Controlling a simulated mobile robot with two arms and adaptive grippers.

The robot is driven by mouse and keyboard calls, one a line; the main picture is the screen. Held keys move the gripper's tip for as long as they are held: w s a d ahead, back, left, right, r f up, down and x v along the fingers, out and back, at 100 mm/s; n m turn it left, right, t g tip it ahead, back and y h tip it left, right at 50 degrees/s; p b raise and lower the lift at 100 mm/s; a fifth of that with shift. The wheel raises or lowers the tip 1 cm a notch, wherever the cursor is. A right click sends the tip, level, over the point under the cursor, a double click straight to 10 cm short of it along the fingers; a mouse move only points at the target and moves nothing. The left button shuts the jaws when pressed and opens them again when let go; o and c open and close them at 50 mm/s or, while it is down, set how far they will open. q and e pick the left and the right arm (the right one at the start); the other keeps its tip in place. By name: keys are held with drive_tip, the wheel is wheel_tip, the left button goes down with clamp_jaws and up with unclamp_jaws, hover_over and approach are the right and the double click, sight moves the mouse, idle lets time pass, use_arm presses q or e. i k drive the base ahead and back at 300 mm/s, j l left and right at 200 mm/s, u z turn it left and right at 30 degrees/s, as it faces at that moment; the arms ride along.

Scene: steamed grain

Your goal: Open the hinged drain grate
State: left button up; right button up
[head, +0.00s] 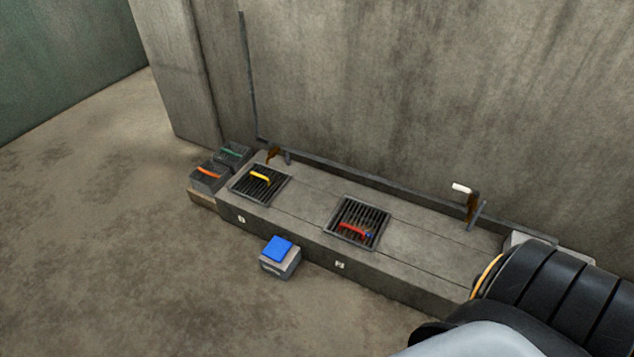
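Two dark slatted drain grates are set in the top of a low concrete ledge along the wall. The left grate (250,189) has a yellow handle (260,177). The right grate (372,215) has a red handle (352,231) with a small blue spot beside it. Both grates look flat and closed. I cannot tell from here which one is hinged. Part of my own arm fills the lower right corner, well to the right of both grates. Neither of my grippers shows in the head view.
A small box with a blue top (277,248) stands on the floor before the concrete ledge (430,254). Dark crates with orange (208,178) and green (233,153) handles stand at its left end. Rusty brackets (472,206) stand along the wall. The left floor is clear.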

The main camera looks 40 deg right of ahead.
sight(342, 225)
drive_tip(key=i+j, duration=0.15)
drive_tip(key=i, duration=0.6)
drive_tip(key=i+j+u, duration=0.1)
drive_tip(key=i, duration=0.6)
drive_tip(key=i+z, duration=0.2)
drive_tip(key=z, duration=0.25)
drive_tip(key=i+j+z, duration=0.2)
drive_tip(key=z, duration=0.2)
drive_tip(key=i+j+z, duration=0.15)
drive_tip(key=z, duration=0.3)
drive_tip(key=i+j+z, duration=0.15)
drive_tip(key=j+z, duration=0.3)
drive_tip(key=l, duration=0.15)
